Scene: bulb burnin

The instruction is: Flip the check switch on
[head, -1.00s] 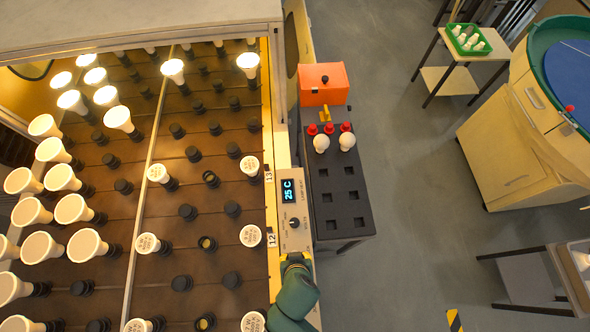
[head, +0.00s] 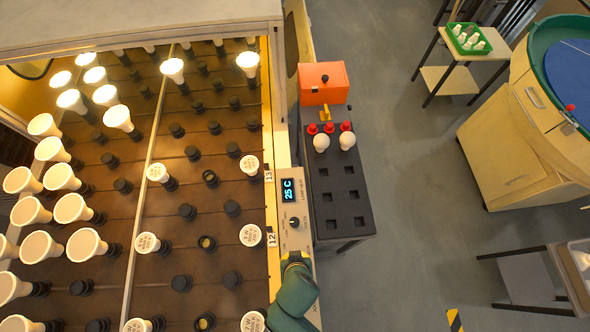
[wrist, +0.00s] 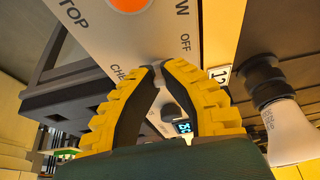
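The control panel (head: 297,205) runs along the right side of the bulb rack, with a lit display reading 25 C (head: 288,190) and a dark knob (head: 294,222). My gripper (wrist: 161,72) has its yellow-and-black fingers drawn together, tips nearly meeting, at the panel face beside the partly covered "CHE" lettering (wrist: 119,73). The word OFF shows just right of the tips. The check switch itself is hidden or too small to make out; I cannot tell whether the tips touch it. In the head view my green wrist covers the panel's lower end.
A bulb (wrist: 291,131) in a black socket is close to the right of my gripper. The rack (head: 205,140) holds many bulbs, several lit at the back. A dark block with holes (head: 343,185) and an orange box (head: 323,83) stand right of the panel. Open floor lies beyond.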

